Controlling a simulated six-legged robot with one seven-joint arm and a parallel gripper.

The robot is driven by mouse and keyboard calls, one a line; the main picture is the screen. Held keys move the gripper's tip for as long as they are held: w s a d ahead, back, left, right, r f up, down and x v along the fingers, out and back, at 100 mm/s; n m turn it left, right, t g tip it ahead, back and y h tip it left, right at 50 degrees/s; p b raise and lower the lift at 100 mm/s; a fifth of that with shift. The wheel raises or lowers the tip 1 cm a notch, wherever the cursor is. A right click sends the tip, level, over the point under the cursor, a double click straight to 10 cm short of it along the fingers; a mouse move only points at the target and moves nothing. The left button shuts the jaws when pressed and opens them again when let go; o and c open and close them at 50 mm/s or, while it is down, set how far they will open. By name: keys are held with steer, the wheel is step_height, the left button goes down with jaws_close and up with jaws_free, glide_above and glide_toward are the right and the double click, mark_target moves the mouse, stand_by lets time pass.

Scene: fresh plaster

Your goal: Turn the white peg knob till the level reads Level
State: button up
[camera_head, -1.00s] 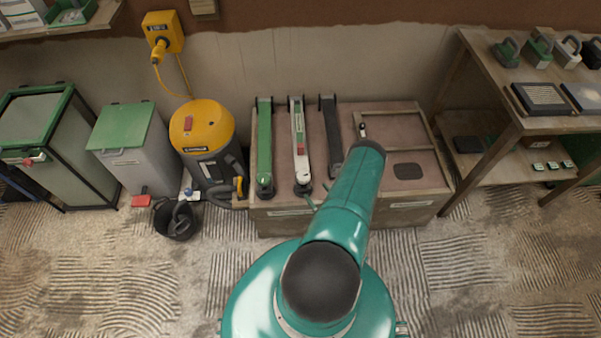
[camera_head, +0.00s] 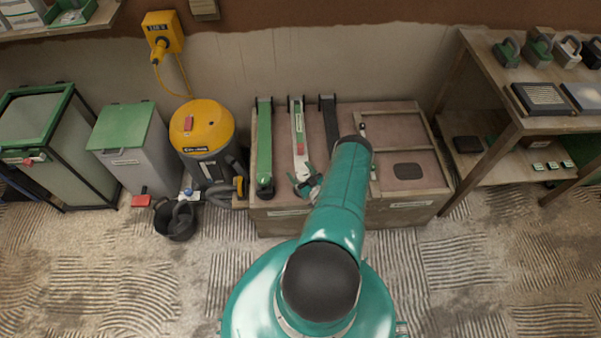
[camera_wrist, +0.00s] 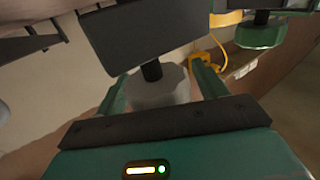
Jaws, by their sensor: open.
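The white bar (camera_head: 298,115) lies between a green bar (camera_head: 264,140) and a dark bar (camera_head: 329,115) on the bench. A green strip shows along its upper face; I cannot read any words there. My gripper (camera_head: 307,184) is at its near end, which it partly hides. In the wrist view the white peg knob (camera_wrist: 160,88) hangs on a short black stem from a dark block. My open gripper (camera_wrist: 160,92) has one finger on each side of the knob; I cannot tell whether they touch it.
A green knob (camera_wrist: 262,36) is to the right in the wrist view. The bench (camera_head: 285,224) also holds a wooden frame (camera_head: 400,130) at right. A yellow-topped vacuum (camera_head: 203,125) stands left of the bench, and a shelf unit (camera_head: 555,125) stands to the right.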

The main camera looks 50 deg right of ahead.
steer(key=c, duration=1)
steer(key=shift+m+g+h, duration=0.3)
steer(key=shift+m+h, duration=0.1)
steer(key=shift+h, duration=0.2)
steer(key=m+g+h, duration=0.4)
steer(key=h, duration=0.1)
steer(key=m+g+h, duration=0.1)
steer(key=m+h, duration=0.1)
steer(key=shift+s+d+g+h, duration=0.3)
steer(key=shift+s+d+g, duration=0.05)
steer(key=shift+d+g, duration=0.05)
steer(key=m+g+h, duration=0.1)
steer(key=g, duration=0.1)
steer(key=m+g+h, duration=0.1)
steer(key=m+g, duration=0.1)
steer(key=shift+s+d+m+g+h, duration=0.1)
steer(key=shift+s+m+g+h, duration=0.1)
steer(key=shift+m+g+h, duration=0.1)
steer(key=shift+s+d+m+g+h, duration=0.1)
steer(key=shift+s+m+g+h, duration=0.15)
steer(key=shift+m+g, duration=0.9)
steer(key=shift+s+d+m+g+h, duration=0.2)
steer(key=shift+m+g, duration=0.45)
steer(key=shift+g, duration=1)
steer(key=shift+a, duration=0.15)
steer(key=o, duration=1)
steer(key=shift+w, duration=0.1)
